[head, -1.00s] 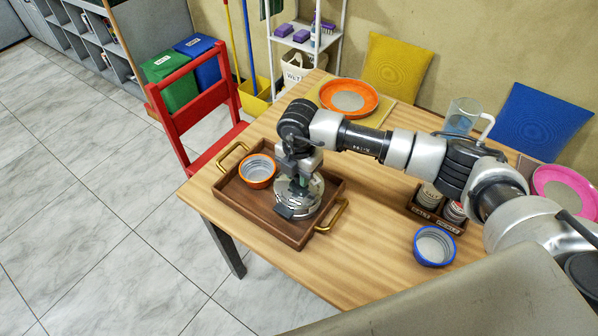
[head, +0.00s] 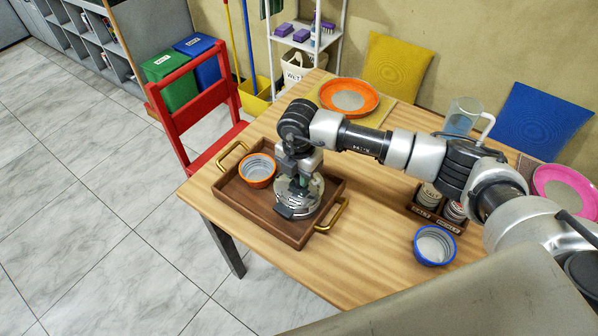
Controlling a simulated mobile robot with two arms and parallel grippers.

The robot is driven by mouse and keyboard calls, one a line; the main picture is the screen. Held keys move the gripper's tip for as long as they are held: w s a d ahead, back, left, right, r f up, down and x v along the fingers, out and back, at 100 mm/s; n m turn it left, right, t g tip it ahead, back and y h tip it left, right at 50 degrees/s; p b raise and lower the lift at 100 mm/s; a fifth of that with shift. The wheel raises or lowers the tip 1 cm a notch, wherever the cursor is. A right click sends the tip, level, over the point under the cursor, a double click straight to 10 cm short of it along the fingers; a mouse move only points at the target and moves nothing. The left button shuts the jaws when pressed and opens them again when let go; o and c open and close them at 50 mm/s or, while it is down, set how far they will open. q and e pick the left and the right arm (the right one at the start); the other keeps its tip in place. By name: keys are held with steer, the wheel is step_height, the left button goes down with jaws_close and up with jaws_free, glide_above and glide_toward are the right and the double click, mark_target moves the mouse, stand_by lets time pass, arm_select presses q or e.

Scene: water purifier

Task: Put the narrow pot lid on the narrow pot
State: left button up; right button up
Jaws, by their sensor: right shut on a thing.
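A silvery round pot with its lid (head: 315,188) is in the wooden tray (head: 290,231), right of the orange bowl. I take it for the narrow pot and lid; my gripper covers much of both. My right gripper (head: 297,200) points down over it, shut on the lid at a small green part that looks like its knob. The lid is at the pot's top; whether it rests fully on the rim cannot be told. My left gripper is not in view.
An orange bowl (head: 257,170) shares the tray. A blue bowl (head: 434,246), a rack of jars (head: 437,208), a glass pitcher (head: 462,116) and an orange plate (head: 348,97) stand on the table (head: 375,215). A red chair (head: 190,103) is beside it.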

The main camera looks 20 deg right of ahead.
steer(key=shift+f+b, duration=0.3)
steer(key=shift+f, duration=0.2)
steer(key=o, duration=0.7)
steer(key=shift+r, duration=0.1)
step_height(320, 180, up, 11)
steer(key=p, duration=0.7)
steer(key=shift+p, duration=0.4)
